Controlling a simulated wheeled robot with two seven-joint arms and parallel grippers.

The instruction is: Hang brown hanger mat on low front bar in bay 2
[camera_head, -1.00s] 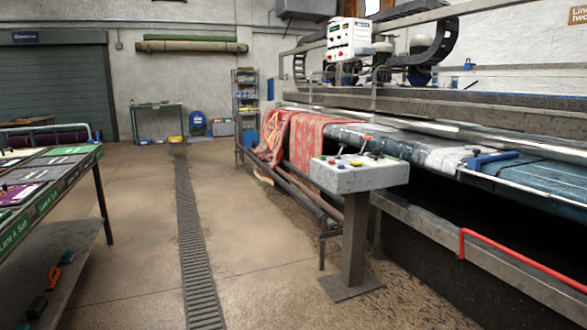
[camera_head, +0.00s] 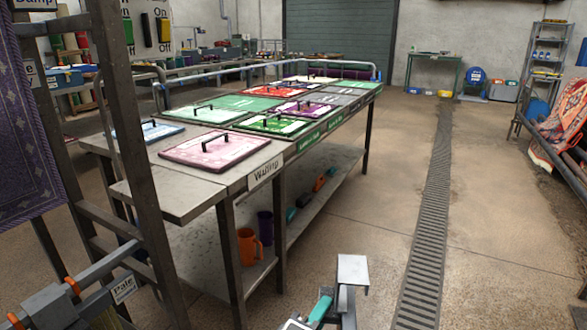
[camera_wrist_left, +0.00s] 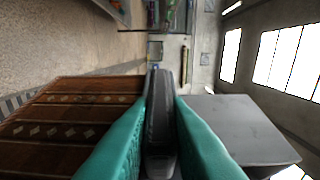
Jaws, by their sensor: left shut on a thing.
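My left gripper (camera_head: 320,308) shows at the bottom middle of the head view, with a teal finger visible. In the left wrist view its two teal fingers (camera_wrist_left: 162,105) are shut on a dark bar-like grip of the hanger (camera_wrist_left: 159,118). The brown mat (camera_wrist_left: 75,110), with rows of pale diamonds, shows to the left of the fingers. I cannot make it out in the head view. At the left of the head view stands a dark metal rack (camera_head: 125,130). A low grey bar (camera_head: 95,272) with orange rings and a "Pale" tag is at its lower front. My right gripper is not in view.
A purple mat (camera_head: 28,130) hangs at the rack's left. A grey table (camera_head: 180,200) labelled "Waiting" holds several coloured mats with handles. An orange jug (camera_head: 249,246) is on its lower shelf. Open floor and a drain grate (camera_head: 425,240) lie to the right.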

